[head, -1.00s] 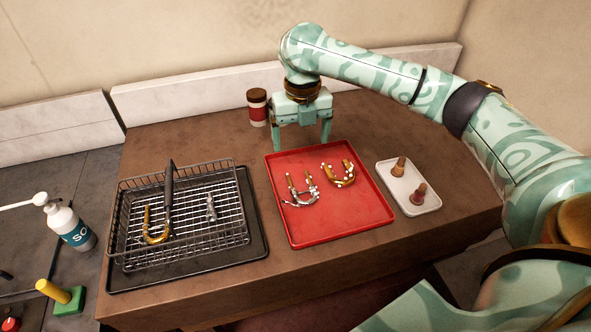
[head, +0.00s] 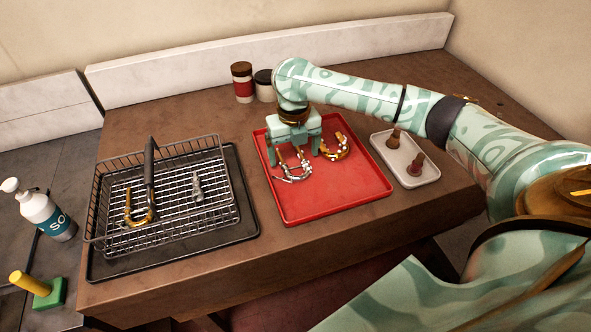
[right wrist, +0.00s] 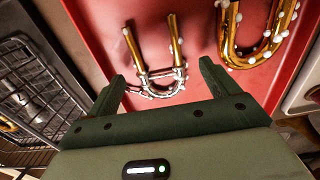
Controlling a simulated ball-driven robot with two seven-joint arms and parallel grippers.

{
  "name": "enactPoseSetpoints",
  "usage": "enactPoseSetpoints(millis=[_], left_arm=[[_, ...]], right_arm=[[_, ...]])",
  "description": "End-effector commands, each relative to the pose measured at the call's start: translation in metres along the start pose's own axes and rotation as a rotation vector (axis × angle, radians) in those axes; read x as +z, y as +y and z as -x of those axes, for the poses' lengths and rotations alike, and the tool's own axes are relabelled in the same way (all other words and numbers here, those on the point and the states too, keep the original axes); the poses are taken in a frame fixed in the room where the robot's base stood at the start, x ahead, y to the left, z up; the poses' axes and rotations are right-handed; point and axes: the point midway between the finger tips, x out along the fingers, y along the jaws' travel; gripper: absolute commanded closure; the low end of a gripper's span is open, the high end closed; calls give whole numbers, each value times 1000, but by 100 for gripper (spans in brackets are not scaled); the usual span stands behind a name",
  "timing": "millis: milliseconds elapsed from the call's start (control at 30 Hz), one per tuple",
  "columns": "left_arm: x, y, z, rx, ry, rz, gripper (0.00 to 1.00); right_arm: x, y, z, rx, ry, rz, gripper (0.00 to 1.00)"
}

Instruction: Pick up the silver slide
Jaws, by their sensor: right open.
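The silver slide (head: 291,178) is a U-shaped piece with a silver bow, brass-coloured legs and white specks. It lies on the left part of the red tray (head: 335,209). My right gripper (head: 293,157) points down over the tray at the slide's legs, open and empty. In the right wrist view the slide (right wrist: 163,82) shows between the two fingers of my right gripper (right wrist: 163,72), apart from both. How high the fingertips are above it I cannot tell. My left gripper is not in view.
A brass slide (head: 336,152) lies close right of the silver one. A white dish (head: 419,179) with two brown-topped pieces stands right of the tray. A wire basket (head: 231,214) with a brass slide and a small silver piece stands left. Jars (head: 242,83) stand behind.

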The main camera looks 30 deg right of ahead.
Motion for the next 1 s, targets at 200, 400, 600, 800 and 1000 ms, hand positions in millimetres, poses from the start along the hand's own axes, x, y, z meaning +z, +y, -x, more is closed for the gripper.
enactPoseSetpoints(millis=[200, 400, 600, 800, 1000], left_arm=[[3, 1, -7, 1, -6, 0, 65], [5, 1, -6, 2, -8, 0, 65], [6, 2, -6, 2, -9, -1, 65], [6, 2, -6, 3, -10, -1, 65], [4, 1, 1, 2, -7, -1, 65]], right_arm=[[0, 1, -18, 1, -2, 3, 13], [0, 0, -17, 1, -2, 3, 38], [0, 0, -17, 0, -2, 2, 63], [0, 0, -16, 0, -2, 2, 63], [0, 0, 2, 1, -3, 1, 63]])
